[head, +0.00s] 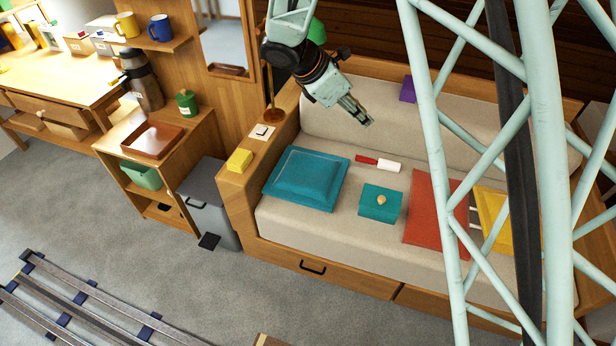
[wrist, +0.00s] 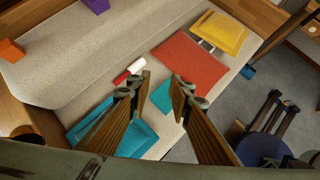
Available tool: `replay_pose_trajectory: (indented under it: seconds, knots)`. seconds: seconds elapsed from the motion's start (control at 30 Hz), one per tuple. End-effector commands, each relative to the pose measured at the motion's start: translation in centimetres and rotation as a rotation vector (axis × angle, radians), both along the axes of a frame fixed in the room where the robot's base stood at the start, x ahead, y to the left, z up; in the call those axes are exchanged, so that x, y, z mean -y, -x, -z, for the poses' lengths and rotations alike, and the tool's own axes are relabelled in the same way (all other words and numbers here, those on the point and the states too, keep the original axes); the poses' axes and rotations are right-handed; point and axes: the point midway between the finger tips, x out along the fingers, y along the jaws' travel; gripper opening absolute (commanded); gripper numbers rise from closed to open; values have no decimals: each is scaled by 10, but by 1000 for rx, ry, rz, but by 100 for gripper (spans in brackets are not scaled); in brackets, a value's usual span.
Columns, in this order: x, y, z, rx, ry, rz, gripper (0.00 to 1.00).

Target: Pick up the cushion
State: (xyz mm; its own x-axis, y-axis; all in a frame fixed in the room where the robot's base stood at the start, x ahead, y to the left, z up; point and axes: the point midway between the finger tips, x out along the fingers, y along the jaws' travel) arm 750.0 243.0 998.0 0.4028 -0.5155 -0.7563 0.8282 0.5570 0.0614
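A teal square cushion (head: 306,178) with a raised, edged top lies flat on the left end of the beige sofa seat (head: 290,222). In the wrist view the cushion (wrist: 139,139) shows at lower left, partly hidden behind the left finger. My gripper (head: 364,121) hangs above the seat, near the backrest, up and to the right of the cushion in the head view. In the wrist view my gripper's fingers (wrist: 160,88) are spread apart with nothing held between them.
The wooden armrest holds a yellow block (head: 239,160). A purple block (head: 408,89) sits by the backrest.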

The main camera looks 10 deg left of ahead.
Motion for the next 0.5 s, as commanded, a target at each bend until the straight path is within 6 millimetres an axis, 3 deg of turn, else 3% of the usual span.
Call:
replay_pose_trajectory:
  seconds: [0.5]
  knots:
    - [-33,12,80,-121,314,-234,19]
